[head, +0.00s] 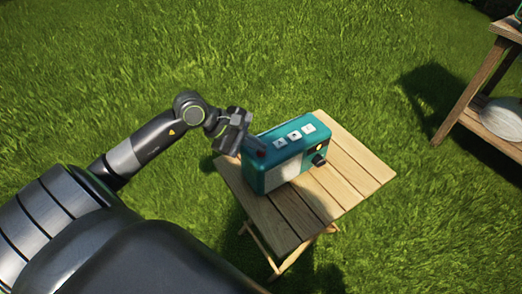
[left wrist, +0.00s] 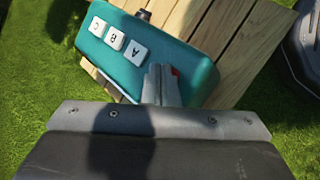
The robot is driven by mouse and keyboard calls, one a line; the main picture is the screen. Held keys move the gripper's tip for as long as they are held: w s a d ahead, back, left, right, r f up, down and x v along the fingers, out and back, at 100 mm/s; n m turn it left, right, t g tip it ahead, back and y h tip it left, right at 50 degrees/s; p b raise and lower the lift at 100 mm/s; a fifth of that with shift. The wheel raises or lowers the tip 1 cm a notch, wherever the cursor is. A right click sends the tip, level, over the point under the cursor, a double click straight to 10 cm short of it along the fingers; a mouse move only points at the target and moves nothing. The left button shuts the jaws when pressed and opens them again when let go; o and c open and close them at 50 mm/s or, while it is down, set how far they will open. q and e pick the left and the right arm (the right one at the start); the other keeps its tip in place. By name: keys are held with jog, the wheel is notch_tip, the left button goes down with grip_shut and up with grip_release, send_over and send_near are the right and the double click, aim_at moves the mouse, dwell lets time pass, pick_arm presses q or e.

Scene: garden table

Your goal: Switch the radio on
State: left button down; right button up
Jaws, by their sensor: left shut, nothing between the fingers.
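The teal radio (head: 258,180) stands upright on a small slatted wooden table (head: 350,175). Its top has three white buttons (head: 295,135), lettered A, B and C in the left wrist view (left wrist: 115,39). A red spot, seemingly a button (left wrist: 174,71), shows beside my fingertips. The front has a pale panel, a dark knob (head: 318,160) and a small yellowish light (head: 320,148). My left gripper (head: 255,146) is shut and empty over the radio's left end, also seen in the left wrist view (left wrist: 160,72). I cannot tell whether it touches the radio. My right gripper is out of view.
A taller wooden table (head: 462,105) with a lower shelf stands at the right edge, with a pale round dish (head: 503,118) on the shelf. Grass (head: 330,55) surrounds both tables. The small table's right part is bare.

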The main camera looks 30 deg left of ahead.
aim_at(256, 154)
pick_arm(q)
jog(key=shift+r, duration=0.5)
notch_tip(256, 154, up, 6)
jog(key=p, duration=0.2)
jog(key=shift+p, duration=0.4)
